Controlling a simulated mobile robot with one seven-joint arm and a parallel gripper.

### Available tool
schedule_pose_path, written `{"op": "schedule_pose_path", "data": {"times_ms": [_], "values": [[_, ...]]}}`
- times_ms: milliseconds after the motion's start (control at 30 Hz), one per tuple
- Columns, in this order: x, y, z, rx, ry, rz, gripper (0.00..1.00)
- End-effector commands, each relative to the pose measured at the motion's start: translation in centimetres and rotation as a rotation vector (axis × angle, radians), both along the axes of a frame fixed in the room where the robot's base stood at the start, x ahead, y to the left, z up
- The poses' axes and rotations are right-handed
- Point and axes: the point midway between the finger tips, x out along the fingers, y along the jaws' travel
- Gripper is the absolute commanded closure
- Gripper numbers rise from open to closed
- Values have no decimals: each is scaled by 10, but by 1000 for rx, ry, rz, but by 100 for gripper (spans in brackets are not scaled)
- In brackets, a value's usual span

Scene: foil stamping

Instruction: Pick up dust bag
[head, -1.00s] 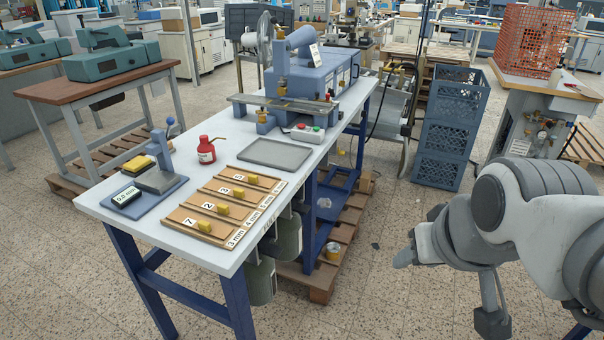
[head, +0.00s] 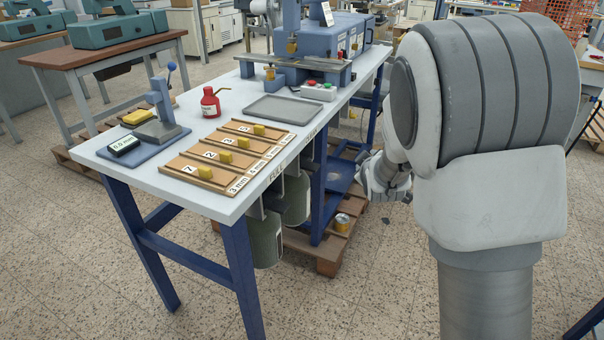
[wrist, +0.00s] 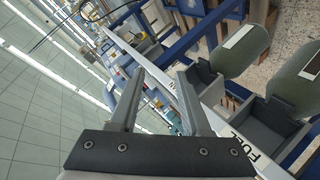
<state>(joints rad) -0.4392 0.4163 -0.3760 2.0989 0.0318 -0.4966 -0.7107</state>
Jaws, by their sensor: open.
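Two grey-green dust bags hang side by side under the table's right edge in the head view, the nearer one (head: 265,240) and the farther one (head: 296,200). The wrist view shows both, one (wrist: 240,48) at the top and one (wrist: 300,82) at the right edge, each with a pale label and a dark holder. My gripper (head: 381,180) is in the air right of the table and bags, partly hidden by my arm. In the wrist view my gripper (wrist: 161,72) has its fingers apart with nothing held between them. The bags are beside the fingers, not touching.
The white table (head: 115,150) carries wooden trays with yellow blocks, a red bottle (head: 210,102), a grey tray (head: 283,107) and a blue press (head: 320,50). Blue table legs stand near the bags. The floor in front is clear.

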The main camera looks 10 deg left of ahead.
Motion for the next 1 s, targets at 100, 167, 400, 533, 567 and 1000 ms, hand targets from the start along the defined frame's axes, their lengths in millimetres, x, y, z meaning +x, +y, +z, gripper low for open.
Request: {"op": "schedule_pose_path", "data": {"times_ms": [100,167,400,533,567,1000], "values": [[23,18,-46,-129,-80,72,52],[32,26,-63,-196,-127,109,52],[53,72,-129,-454,-326,280,52],[53,94,-155,-560,-421,361,52],[53,98,-160,-579,-438,375,52],[80,123,-174,-644,-511,430,52]]}}
